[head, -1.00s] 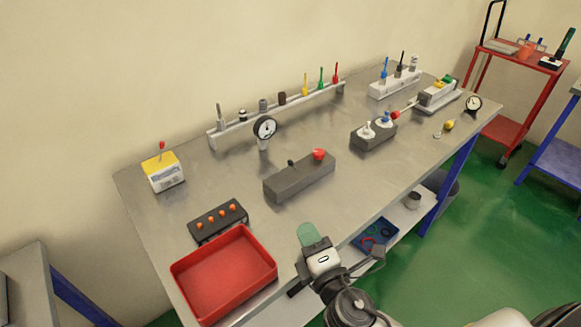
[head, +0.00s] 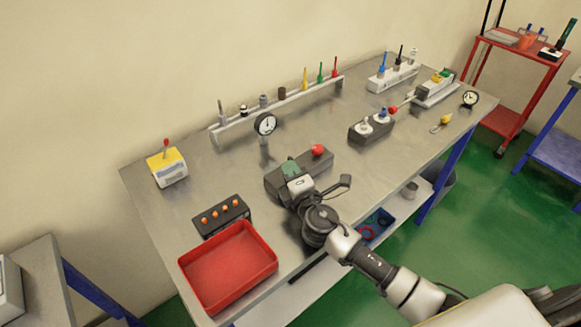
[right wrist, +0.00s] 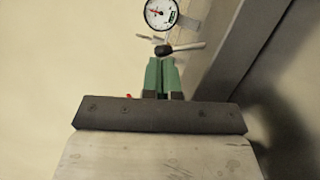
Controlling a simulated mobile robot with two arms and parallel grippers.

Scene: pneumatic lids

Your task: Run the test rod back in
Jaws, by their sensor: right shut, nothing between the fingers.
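The test rod (head: 404,103) is thin and pale with a red end, sticking out leftward from the pale cylinder unit (head: 434,92) at the back right. A dark grey control block (head: 325,166) with a red ball knob (head: 318,150) stands mid-table. My right gripper (head: 290,167), with green fingers, is over its left part, which it largely hides. In the right wrist view the shut, empty fingers (right wrist: 161,75) point at a black knob (right wrist: 163,50) just beyond their tips; contact cannot be told. My left gripper is not in view.
A dial gauge (head: 265,124) stands behind the control block. A dark block with two white lids (head: 371,129) is to its right. A red tray (head: 229,270) and a box with orange buttons (head: 221,215) are at the front left. A rack (head: 290,98) of tools lines the back.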

